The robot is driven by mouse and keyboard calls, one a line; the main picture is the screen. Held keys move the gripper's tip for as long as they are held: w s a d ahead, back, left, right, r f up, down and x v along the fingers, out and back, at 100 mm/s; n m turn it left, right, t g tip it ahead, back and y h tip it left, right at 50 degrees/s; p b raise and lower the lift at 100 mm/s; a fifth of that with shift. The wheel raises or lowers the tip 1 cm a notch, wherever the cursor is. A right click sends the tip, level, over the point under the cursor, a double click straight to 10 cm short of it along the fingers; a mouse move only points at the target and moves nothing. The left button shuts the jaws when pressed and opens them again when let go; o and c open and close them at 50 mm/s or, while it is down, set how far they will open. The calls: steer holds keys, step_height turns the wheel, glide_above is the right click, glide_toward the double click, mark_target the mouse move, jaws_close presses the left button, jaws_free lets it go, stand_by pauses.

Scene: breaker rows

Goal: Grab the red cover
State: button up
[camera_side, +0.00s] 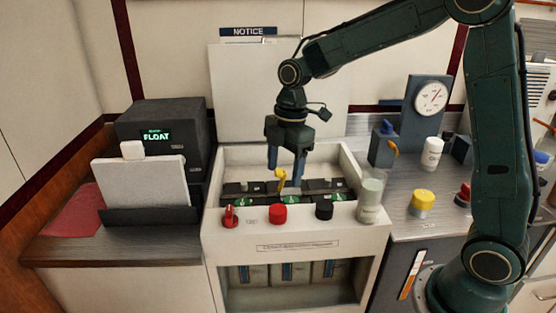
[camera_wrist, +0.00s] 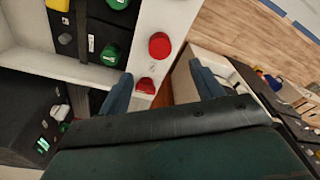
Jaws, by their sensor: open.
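A round red cap (camera_side: 278,213) sits on the white front ledge of the breaker cabinet (camera_side: 300,242). A smaller red piece with an upright lever (camera_side: 231,216) is to its left on the same ledge. I cannot tell for sure which one is the red cover. In the wrist view, one larger red piece (camera_wrist: 160,46) and one smaller red piece (camera_wrist: 146,86) show on the white ledge, the smaller one close to a fingertip. My gripper (camera_side: 286,165) points down above the cabinet's recess, behind the ledge. Its fingers are apart and empty (camera_wrist: 163,88).
A yellow handle (camera_side: 281,178) stands up among the breakers under my gripper. A black knob (camera_side: 324,211) and a pale translucent cylinder (camera_side: 370,200) are to the right on the ledge. A yellow-topped jar (camera_side: 422,204) and white bottle (camera_side: 432,153) stand on the right counter.

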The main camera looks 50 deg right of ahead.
mark_target(278, 209)
steer(key=shift+w+a+f, duration=0.1)
steer(key=shift+a+f, duration=0.15)
steer(key=shift+f, duration=1.55)
steer(key=shift+w+a+f, duration=0.1)
steer(key=shift+a+f, duration=0.15)
steer(key=shift+f, duration=1.5)
steer(key=shift+a+f, duration=0.25)
steer(key=shift+f, duration=1.55)
steer(key=c, duration=1.1)
